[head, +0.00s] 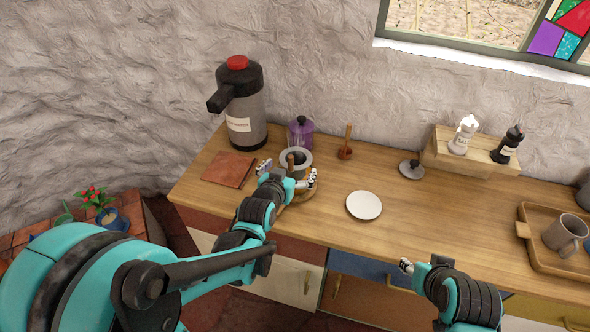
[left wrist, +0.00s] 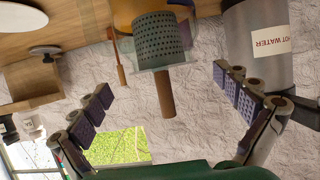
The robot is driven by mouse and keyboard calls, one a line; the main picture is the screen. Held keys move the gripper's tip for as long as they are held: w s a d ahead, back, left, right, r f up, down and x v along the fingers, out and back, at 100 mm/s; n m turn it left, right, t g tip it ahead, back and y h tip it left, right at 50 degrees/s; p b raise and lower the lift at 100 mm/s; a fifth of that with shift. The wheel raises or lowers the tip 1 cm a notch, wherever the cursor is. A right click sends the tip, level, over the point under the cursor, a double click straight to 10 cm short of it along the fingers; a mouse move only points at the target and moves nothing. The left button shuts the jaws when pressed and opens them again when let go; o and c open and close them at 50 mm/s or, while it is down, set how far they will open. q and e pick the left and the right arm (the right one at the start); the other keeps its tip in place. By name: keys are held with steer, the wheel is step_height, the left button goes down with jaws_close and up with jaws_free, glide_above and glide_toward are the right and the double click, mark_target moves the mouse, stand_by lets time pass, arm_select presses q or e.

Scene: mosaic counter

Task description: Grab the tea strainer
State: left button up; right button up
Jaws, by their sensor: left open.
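The tea strainer is a dark perforated cup with a pale rim and a brown handle. In the head view the tea strainer (head: 296,156) is at the back left of the counter, partly hidden by my left gripper. In the left wrist view the strainer (left wrist: 160,38) is at the top centre, its handle pointing down between the fingers. My left gripper (head: 288,171) is open, its fingers apart on both sides of the handle and not touching it; it also shows in the left wrist view (left wrist: 163,84). My right gripper (head: 406,267) is mostly hidden by its own arm, near the counter's front edge.
A brown board (head: 228,169) lies to the left. A tray (head: 528,247) holds a mug (head: 565,235).

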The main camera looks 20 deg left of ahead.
mark_target(299, 155)
arm_select(q)
steer(key=b+x, duration=0.2)
steer(key=x, duration=0.3)
steer(key=shift+w+a, duration=0.1)
steer(key=shift+w, duration=0.3)
steer(key=shift+s+r, duration=0.1)
steer(key=shift+s, duration=0.05)
steer(key=shift+c, duration=0.6)
steer(key=c, duration=1)
